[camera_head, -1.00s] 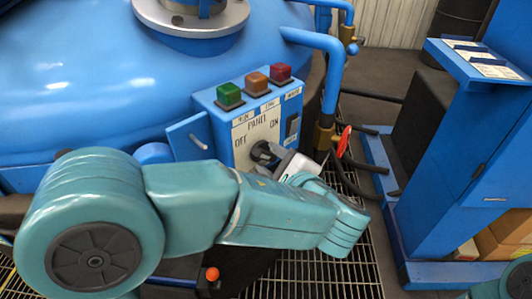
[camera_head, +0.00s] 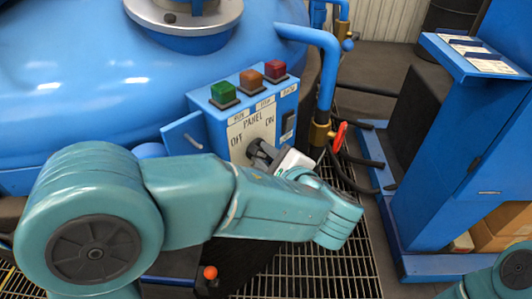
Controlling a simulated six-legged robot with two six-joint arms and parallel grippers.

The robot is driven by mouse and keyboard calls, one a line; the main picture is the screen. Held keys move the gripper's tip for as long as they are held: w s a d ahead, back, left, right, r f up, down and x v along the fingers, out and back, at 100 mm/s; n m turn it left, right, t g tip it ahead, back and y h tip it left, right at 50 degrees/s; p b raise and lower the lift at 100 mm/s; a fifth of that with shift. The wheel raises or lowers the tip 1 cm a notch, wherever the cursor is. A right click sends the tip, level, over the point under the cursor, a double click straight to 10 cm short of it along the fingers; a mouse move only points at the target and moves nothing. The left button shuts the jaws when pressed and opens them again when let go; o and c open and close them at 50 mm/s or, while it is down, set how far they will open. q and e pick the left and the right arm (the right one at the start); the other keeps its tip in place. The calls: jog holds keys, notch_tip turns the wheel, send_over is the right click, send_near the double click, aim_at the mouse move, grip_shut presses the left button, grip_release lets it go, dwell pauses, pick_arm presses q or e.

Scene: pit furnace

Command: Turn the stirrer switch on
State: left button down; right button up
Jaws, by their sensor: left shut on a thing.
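The stirrer switch is a dark rotary knob (camera_head: 255,150) on the pale plate of the blue control panel (camera_head: 222,128), below the word PANEL and between the OFF and ON marks. My left gripper (camera_head: 266,156) is at the front of the panel, shut on the knob. Its dark fingers and my teal forearm hide most of the knob, so its exact angle is hard to tell. My right gripper is outside the view; only a teal piece of my right arm shows at the bottom right corner.
Green (camera_head: 223,92), orange (camera_head: 251,79) and red (camera_head: 275,69) buttons sit on top of the panel. A blue pipe with a red-handled valve (camera_head: 340,134) stands just right. A blue cabinet (camera_head: 460,180) is farther right. Metal grating (camera_head: 320,270) covers the floor.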

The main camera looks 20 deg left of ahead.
pick_arm(q)
jog(key=shift+w+d+m+g+y+p, duration=0.15)
jog(key=shift+m+g+y+p, duration=0.5)
jog(key=shift+m+g+p, duration=1.95)
jog(key=shift+w+m+t+y+p, duration=0.2)
jog(key=shift+m+y+p, duration=0.8)
jog(key=shift+p, duration=3.55)
jog(key=shift+w+d+m+g+y+p, duration=0.1)
jog(key=shift+w+m+g+y+p, duration=0.15)
jog(key=shift+m+g+p, duration=1.85)
jog(key=t+p, duration=0.1)
jog(key=p, duration=0.2)
jog(key=shift+m+t, duration=0.3)
jog(key=c, duration=1)
grip_release()
jog(key=shift+a, duration=0.1)
jog(key=shift+c, duration=0.2)
jog(key=shift+s, duration=0.1)
